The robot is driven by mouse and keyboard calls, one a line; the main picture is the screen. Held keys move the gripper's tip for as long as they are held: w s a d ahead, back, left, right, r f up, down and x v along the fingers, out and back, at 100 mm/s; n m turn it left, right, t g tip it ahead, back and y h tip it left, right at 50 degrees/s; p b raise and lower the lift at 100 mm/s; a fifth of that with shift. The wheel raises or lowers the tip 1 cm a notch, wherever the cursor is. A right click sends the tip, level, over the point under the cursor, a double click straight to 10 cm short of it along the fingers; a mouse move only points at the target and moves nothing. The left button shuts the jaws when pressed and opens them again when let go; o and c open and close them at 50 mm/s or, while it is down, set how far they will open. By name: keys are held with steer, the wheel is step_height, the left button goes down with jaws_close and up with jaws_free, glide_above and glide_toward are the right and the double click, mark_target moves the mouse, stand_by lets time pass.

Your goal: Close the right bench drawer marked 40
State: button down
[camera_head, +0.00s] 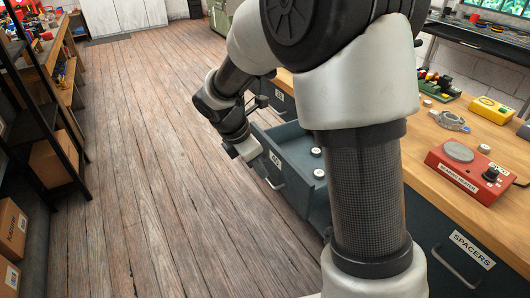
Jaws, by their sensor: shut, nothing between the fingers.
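The blue-grey bench drawer (292,192) is pulled open from the bench, left of my arm. Its front face points left toward the floor and carries a small white label (274,160), too small to read surely, and a handle. Small round pale-and-black parts (318,173) lie inside. My gripper (244,150) is shut and empty, just outside the upper far part of the drawer front. I cannot tell whether it touches the front. My arm hides part of the drawer and the bench behind it.
The wooden bench top (437,150) holds a red bearing heater (468,167), a yellow box (491,110) and a grey metal part (448,120). A drawer marked SPACERS (461,262) is shut at the lower right. The plank floor (150,170) is clear; a black shelf (45,110) stands left.

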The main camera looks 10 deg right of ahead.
steer(key=b, duration=0.4)
glide_toward(289, 189)
step_height(289, 189, down, 5)
steer(key=a, duration=0.3)
steer(key=shift+w+d+f, duration=0.1)
steer(key=shift+d, duration=0.95)
steer(key=shift+w+d, duration=0.15)
steer(key=shift+d, duration=0.9)
steer(key=shift+d, duration=0.1)
steer(key=shift+d, duration=0.25)
steer(key=w+d+p, duration=0.2)
steer(key=d+p, duration=0.2)
steer(key=d, duration=0.3)
steer(key=w+d+p, duration=0.3)
steer(key=d, duration=0.5)
steer(key=w+d+p, duration=0.2)
steer(key=d+p, duration=0.2)
steer(key=d, duration=0.4)
steer(key=shift+w+p, duration=0.3)
steer(key=shift+d, duration=0.15)
